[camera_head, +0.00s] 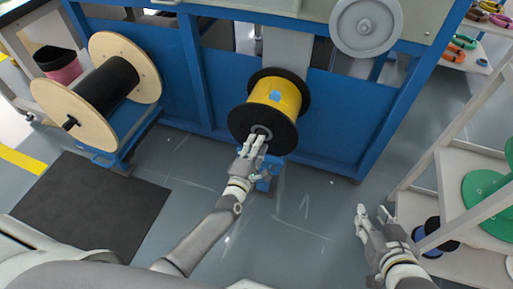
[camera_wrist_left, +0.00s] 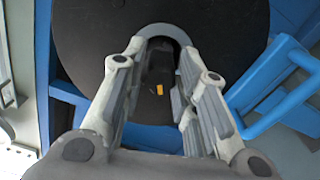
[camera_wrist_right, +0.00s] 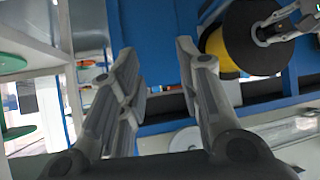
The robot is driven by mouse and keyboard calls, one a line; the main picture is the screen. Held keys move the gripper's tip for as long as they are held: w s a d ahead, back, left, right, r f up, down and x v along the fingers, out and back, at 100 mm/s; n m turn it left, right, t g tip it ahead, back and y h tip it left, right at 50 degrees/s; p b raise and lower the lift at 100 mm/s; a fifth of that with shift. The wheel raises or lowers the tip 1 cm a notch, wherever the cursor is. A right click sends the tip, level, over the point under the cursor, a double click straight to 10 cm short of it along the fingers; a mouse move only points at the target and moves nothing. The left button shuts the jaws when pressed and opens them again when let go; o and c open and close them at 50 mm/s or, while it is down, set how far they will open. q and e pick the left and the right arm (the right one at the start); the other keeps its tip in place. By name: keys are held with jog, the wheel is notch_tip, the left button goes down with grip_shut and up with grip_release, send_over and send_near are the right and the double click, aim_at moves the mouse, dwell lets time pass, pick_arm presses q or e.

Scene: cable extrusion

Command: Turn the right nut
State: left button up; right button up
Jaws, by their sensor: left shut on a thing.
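The nut (camera_head: 262,130) is a grey ring at the hub of the black-flanged spool (camera_head: 245,122) wound with yellow cable. In the left wrist view, the nut (camera_wrist_left: 168,30) shows as a grey arc against the black flange. My left gripper (camera_head: 257,141) is at the hub. In its wrist view the left gripper's fingers (camera_wrist_left: 164,55) stand on both sides of the nut and are shut on it; the exact contact is partly hidden. My right gripper (camera_head: 371,213) is open and empty, low at the right, away from the spool; its fingers (camera_wrist_right: 157,50) are spread apart.
The spool sits in a blue machine frame (camera_head: 335,118). A wooden spool (camera_head: 52,104) with black cable stands at the left, above a dark mat (camera_head: 85,205). A white shelf (camera_head: 455,170) with green reels (camera_head: 488,190) stands right. Grey floor between is clear.

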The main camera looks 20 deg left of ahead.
pick_arm(q)
jog(key=shift+n+b, duration=0.75)
jog(key=shift+n, duration=1.15)
pick_arm(e)
jog(key=w+a+r+t+y, duration=0.1)
jog(key=w+a+r+t, duration=0.1)
jog(key=w+r+t, duration=0.2)
jog(key=shift+r+t+y, duration=0.3)
jog(key=shift+r, duration=1.15)
jog(key=shift+w+a, duration=0.1)
pick_arm(q)
jog(key=o, duration=1)
jog(key=shift+s, duration=0.1)
jog(key=s, duration=1.2)
jog(key=shift+a, duration=0.25)
jog(key=shift+w, duration=0.1)
